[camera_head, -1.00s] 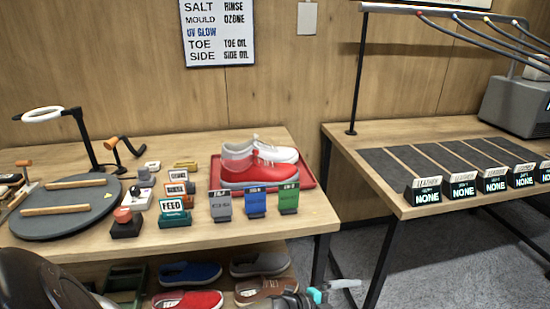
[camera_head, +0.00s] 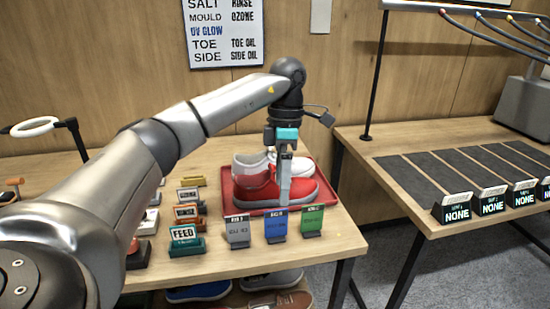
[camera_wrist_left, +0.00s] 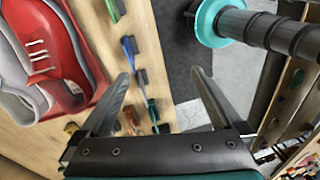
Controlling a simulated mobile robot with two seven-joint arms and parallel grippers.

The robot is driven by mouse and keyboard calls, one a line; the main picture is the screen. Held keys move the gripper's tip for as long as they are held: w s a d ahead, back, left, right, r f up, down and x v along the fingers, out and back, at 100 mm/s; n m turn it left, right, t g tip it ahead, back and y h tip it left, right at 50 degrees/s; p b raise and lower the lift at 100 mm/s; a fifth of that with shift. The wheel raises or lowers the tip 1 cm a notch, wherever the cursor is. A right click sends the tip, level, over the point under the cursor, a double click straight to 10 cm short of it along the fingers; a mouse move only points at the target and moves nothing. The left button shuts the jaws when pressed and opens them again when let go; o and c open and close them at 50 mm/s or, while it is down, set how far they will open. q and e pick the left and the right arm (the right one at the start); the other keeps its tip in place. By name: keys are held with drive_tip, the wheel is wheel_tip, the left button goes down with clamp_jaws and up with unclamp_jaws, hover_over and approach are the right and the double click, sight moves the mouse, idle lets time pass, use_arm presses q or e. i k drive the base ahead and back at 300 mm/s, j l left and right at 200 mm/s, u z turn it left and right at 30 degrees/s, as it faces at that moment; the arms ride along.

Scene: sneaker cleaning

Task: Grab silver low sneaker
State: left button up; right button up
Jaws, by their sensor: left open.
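A silver-white low sneaker (camera_head: 286,163) sits on a red tray (camera_head: 328,200) on the left table, mostly hidden behind a red sneaker (camera_head: 310,190) and my gripper. In the left wrist view the red sneaker (camera_wrist_left: 54,45) and the greyish sneaker (camera_wrist_left: 14,75) lie side by side at the left. My left gripper (camera_head: 284,200) points down in front of the red sneaker. In its wrist view the left gripper (camera_wrist_left: 160,76) has its fingers apart, with no shoe between them. The right gripper's fingers do not show.
Grey (camera_head: 238,232), blue (camera_head: 276,227) and green (camera_head: 312,221) cards stand along the table's front edge. Small labelled blocks, one marked FEED (camera_head: 186,240), stand left of the tray. More shoes lie on the shelf below. A gap separates the right table (camera_head: 420,215).

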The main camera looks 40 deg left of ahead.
sight(244, 164)
drive_tip(key=i+j, duration=0.9)
drive_tip(key=j, duration=0.2)
